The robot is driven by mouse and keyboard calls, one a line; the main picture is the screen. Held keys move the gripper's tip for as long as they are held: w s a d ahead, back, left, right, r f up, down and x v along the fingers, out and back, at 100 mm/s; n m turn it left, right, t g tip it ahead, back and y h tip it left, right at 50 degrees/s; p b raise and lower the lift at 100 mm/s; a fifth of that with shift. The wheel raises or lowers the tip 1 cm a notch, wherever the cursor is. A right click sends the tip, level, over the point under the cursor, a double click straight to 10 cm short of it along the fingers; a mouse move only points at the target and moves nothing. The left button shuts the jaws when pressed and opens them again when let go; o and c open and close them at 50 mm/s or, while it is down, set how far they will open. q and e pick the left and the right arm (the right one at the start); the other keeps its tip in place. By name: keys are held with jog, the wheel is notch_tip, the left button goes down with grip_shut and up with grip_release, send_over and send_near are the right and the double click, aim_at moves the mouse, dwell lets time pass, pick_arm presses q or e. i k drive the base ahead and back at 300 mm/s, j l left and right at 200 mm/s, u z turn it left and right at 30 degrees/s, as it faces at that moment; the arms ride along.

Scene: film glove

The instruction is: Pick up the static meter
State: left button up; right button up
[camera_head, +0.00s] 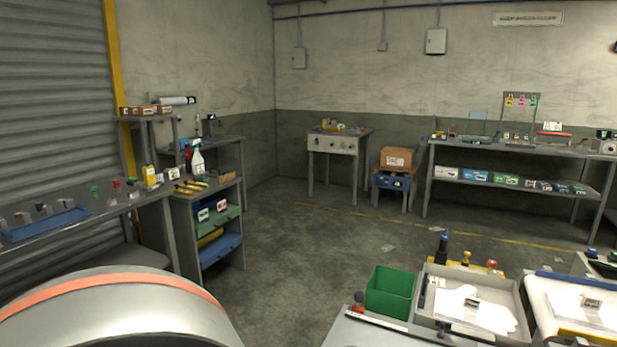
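I cannot tell for sure which object is the static meter. A small light-coloured block (472,301) sits on a white sheet in a grey tray (440,272) at the lower right. A similar small block (591,302) lies on a white surface farther right. Both are too small to identify. Neither of my grippers shows in the head view.
A green bin (391,292) stands left of the tray. Shelving with a spray bottle (197,158) and a bench with a blue tray (45,225) line the left. A carton (397,158) and a long shelf (512,179) stand at the back. The middle floor is mostly clear.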

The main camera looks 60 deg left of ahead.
aim_at(148, 174)
jog(key=u, duration=2.8)
jog(key=i+j+u, duration=0.3)
jog(key=i, duration=0.15)
jog(key=i+j+u, duration=0.25)
jog(key=i, duration=0.2)
jog(key=i+u, duration=0.3)
jog(key=i, duration=0.15)
jog(key=i+z, duration=0.6)
jog(key=z, duration=0.25)
jog(key=i+z, duration=0.25)
jog(key=z, duration=0.15)
jog(key=i+l+z, duration=0.15)
jog(key=i+z, duration=0.45)
jog(key=z, duration=0.2)
jog(key=i+z, duration=0.4)
jog(key=i+l+u, duration=0.15)
jog(key=i+u, duration=0.15)
jog(key=i, duration=0.2)
jog(key=i+l+u, duration=0.35)
jog(key=i, duration=0.15)
